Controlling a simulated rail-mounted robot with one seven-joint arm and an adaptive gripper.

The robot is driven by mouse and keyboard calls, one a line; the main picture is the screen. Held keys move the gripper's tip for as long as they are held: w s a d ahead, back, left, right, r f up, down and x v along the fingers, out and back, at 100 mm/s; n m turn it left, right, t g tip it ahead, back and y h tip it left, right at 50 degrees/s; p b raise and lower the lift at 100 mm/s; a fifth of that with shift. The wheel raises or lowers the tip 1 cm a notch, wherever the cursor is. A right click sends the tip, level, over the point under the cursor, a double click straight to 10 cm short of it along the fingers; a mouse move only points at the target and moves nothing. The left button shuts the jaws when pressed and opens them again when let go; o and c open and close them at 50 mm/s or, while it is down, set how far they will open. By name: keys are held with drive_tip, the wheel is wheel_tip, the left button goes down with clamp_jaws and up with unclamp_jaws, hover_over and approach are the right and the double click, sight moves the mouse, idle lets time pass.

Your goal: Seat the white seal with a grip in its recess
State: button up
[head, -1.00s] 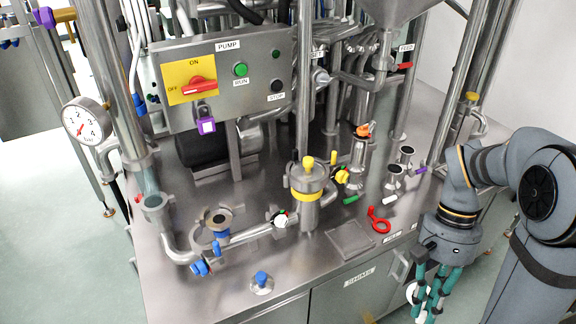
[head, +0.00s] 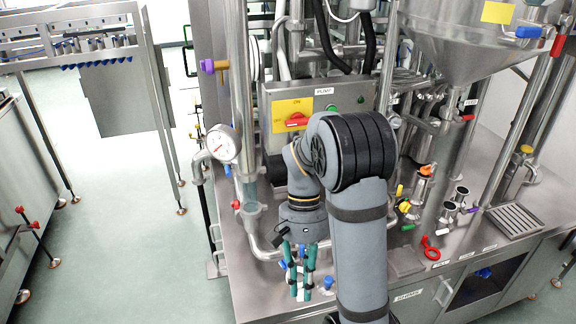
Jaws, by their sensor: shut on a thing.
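My gripper (head: 300,277), with green fingers, points down in the head view over the left front of the steel table. It is shut on the white seal (head: 302,295), of which only a little white shows between and behind the fingertips. The seal's grip cannot be made out. The round flanged fitting with blue clamp parts (head: 283,265) lies behind the fingers and is mostly hidden, so the recess cannot be seen clearly. I cannot tell how high the seal is above the table.
A blue-knobbed disc (head: 328,283) is just right of my fingers. Bent steel pipework (head: 262,246) and a pressure gauge (head: 222,144) stand to the left. A red ring tool (head: 430,250) and upright cups (head: 447,212) are to the right. My arm hides the table's middle.

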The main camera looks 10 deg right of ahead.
drive_tip(key=w+m+p, duration=0.1)
drive_tip(key=w, duration=0.1)
drive_tip(key=w+m+y, duration=0.1)
drive_tip(key=w, duration=0.2)
drive_tip(key=w+r+m+p, duration=0.1)
drive_tip(key=w+m, duration=0.1)
drive_tip(key=w, duration=0.1)
drive_tip(key=shift+w+r+y+p, duration=0.1)
drive_tip(key=shift+w+y+p, duration=0.15)
drive_tip(key=shift+y+p, duration=0.1)
drive_tip(key=w+d+m+t, duration=0.1)
drive_tip(key=w+m+t, duration=0.2)
drive_tip(key=w+m, duration=0.5)
drive_tip(key=w+d+m+t+h+p, duration=0.1)
drive_tip(key=w+d+m+t, duration=0.1)
drive_tip(key=w+m, duration=0.6)
drive_tip(key=w+d+m+t+h, duration=0.1)
drive_tip(key=w+d+m+t, duration=0.1)
drive_tip(key=w+m, duration=0.6)
drive_tip(key=shift+w+d+f+m+t, duration=0.15)
drive_tip(key=shift+m+t, duration=0.3)
drive_tip(key=shift+m, duration=0.5)
drive_tip(key=shift+w+a+f+m+t, duration=0.1)
drive_tip(key=shift+w+m+t, duration=0.25)
drive_tip(key=shift+m, duration=0.6)
drive_tip(key=shift+s, duration=0.1)
